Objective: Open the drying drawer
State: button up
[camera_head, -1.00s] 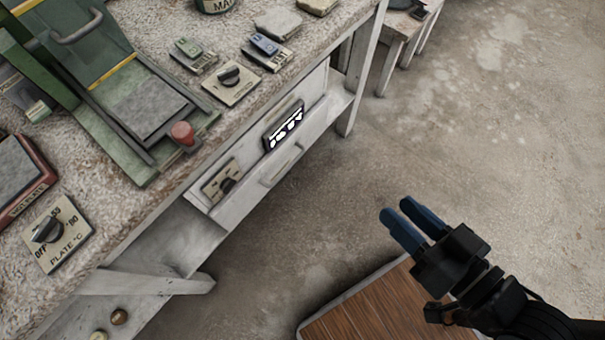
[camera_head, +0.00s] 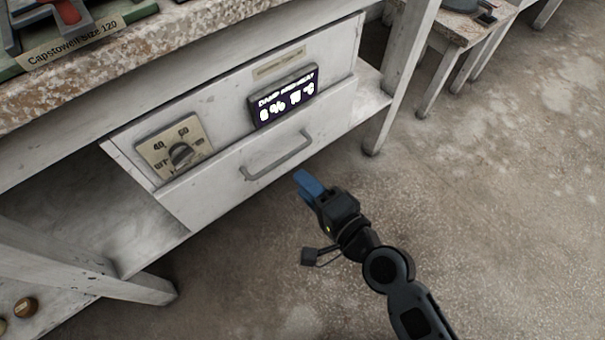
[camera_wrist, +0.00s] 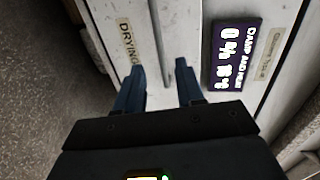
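The drying drawer (camera_head: 225,172) is a white front under the bench, and it looks closed. Its grey bar handle (camera_head: 278,157) runs across the front. In the wrist view, a label reading "DRYING" (camera_wrist: 128,42) shows on the front, and the thin handle bar (camera_wrist: 157,40) lies roughly between the finger lines. My gripper (camera_head: 308,184) has blue fingers and is just below and right of the handle in the head view. In the wrist view, my gripper (camera_wrist: 160,75) is open, with its fingers apart and nothing seen held. The exact gap to the handle is unclear.
Above the drawer are a dial plate (camera_head: 175,150) and a lit display (camera_head: 283,97). A bench leg (camera_head: 402,75) stands to the right. A low wooden table (camera_head: 465,22) is at the back right. The floor (camera_head: 510,200) on the right is clear.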

jog(key=x, duration=0.8)
jog(key=shift+w+f, duration=0.1)
grip_shut()
dwell(0.6)
